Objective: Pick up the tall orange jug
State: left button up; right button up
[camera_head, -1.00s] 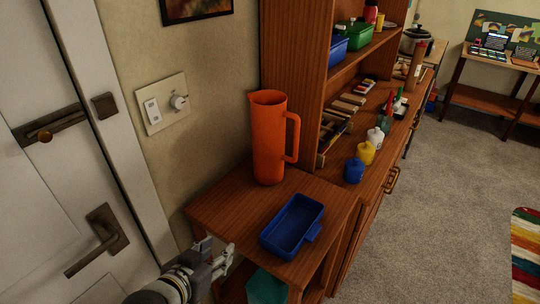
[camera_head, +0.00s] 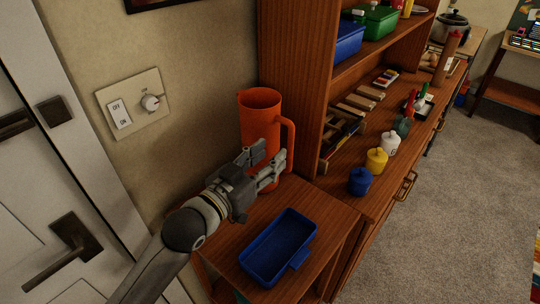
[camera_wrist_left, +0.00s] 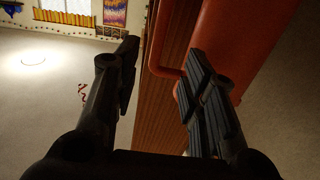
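The tall orange jug (camera_head: 260,110) stands upright on the small wooden table (camera_head: 225,230), close to the wall. Its handle (camera_head: 291,145) faces right. My left gripper (camera_head: 268,163) is in front of the jug's lower part and hides some of it. In the left wrist view, the two dark fingers (camera_wrist_left: 160,85) are apart. There the jug's body (camera_wrist_left: 240,40) is at upper right, partly behind the right finger, and its handle (camera_wrist_left: 153,50) shows in the gap between the fingers. I cannot tell whether a finger touches the jug. My right gripper is not in view.
A blue tray (camera_head: 255,275) lies on the table in front of the jug. A wooden shelf unit (camera_head: 290,60) stands just right of the jug, with blue (camera_head: 359,182), yellow (camera_head: 377,160) and white (camera_head: 391,143) jars on its counter. The wall switch (camera_head: 133,103) is at left.

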aim_at(289, 139)
pick_arm(q)
jog(key=x, duration=0.3)
jog(key=shift+w+d+r+p, duration=0.15)
jog(key=shift+r+p, duration=0.1)
jog(key=shift+p, duration=0.15)
jog(key=p+x, duration=0.2)
jog(key=x, duration=0.2)
jog(key=shift+w+d+r, duration=0.1)
jog(key=shift+w, duration=0.05)
jog(key=shift+w+d, duration=0.35)
jog(key=shift+w, duration=0.15)
pick_arm(e)
jog(key=r, duration=0.1)
jog(key=s+a+r, duration=0.1)
jog(key=r, duration=0.1)
jog(key=shift+s+a, duration=0.15)
jog(key=shift+s, duration=0.15)
pick_arm(q)
grip_shut()
pick_arm(e)
jog(key=shift+s, duration=0.25)
jog(key=shift+a, duration=0.2)
